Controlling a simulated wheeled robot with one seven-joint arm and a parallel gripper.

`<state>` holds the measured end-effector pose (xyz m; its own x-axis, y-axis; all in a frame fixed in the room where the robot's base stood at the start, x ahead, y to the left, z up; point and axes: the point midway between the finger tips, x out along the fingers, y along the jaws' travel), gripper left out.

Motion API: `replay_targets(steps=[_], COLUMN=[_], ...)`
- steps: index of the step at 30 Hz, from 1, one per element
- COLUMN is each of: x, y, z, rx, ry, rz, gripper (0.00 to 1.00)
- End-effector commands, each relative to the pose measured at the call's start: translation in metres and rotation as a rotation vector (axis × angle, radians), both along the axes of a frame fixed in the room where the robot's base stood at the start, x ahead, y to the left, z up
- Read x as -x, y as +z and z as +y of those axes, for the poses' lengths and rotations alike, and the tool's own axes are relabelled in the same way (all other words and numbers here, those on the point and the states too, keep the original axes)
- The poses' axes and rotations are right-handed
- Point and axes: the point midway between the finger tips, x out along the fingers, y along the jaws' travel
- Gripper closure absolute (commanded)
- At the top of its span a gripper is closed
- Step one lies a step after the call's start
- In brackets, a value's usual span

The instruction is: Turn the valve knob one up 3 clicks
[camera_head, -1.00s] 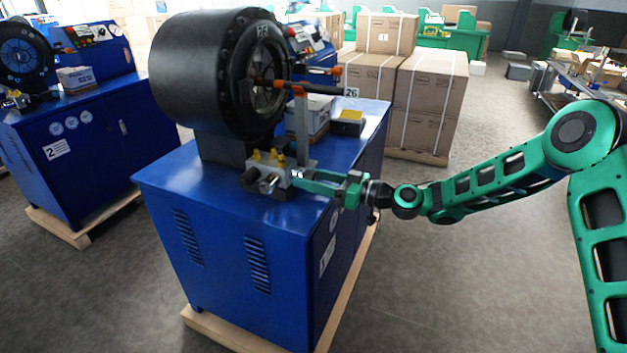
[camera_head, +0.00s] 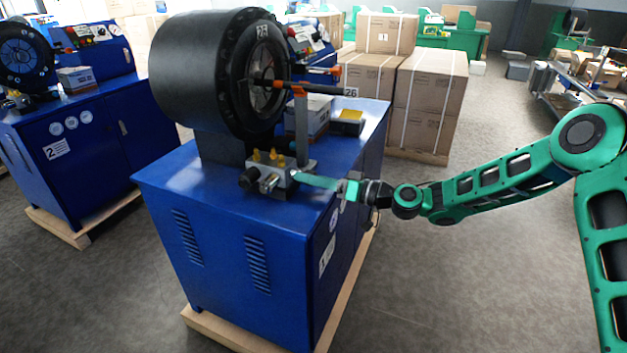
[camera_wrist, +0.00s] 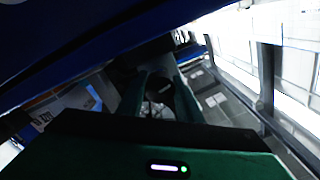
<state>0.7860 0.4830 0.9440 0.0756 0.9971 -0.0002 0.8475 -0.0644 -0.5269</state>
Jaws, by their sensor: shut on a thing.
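The grey valve block (camera_head: 278,184) sits on top of the front blue machine, with yellow fittings (camera_head: 264,156) on top and a dark knob (camera_head: 248,179) on its left side. My gripper (camera_head: 303,178) reaches in level from the right, its fingertips at the block's right side. It is shut on a valve knob there, which the fingers hide in the head view. In the wrist view a dark round part, apparently the knob (camera_wrist: 160,90), shows between the green fingers. Its turn position and any marks cannot be read.
The large black crimper head (camera_head: 205,75) rises just behind the block, and a grey post with an orange-and-black handle (camera_head: 300,88) stands close above my gripper. A small box and a yellow-topped item (camera_head: 347,122) lie behind on the blue machine top (camera_head: 200,185).

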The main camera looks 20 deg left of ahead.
Motion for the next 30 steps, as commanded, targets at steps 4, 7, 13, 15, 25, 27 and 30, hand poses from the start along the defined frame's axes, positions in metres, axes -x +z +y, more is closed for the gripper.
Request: replay_targets(steps=[4,7,13,15,25,27,30], x=[-0.0038,-0.0043,-0.0047,-0.005,-0.0052,-0.0052,-0.0051], y=[0.0009,0.0004,0.0009,0.0008,-0.0001,0.0001,0.0002], z=[-0.0008,-0.001,-0.0013,-0.0013,-0.0018,-0.0018,-0.0018], rx=[-0.013,-0.02,-0.036,-0.041,-0.06,-0.063,-0.067], ry=[-0.007,-0.009,-0.01,-0.011,-0.011,-0.011,-0.01], rz=[0.134,0.229,0.418,0.482,0.736,0.774,0.818], gripper=[0.9,0.9,0.9,0.9,0.9,0.9,0.9])
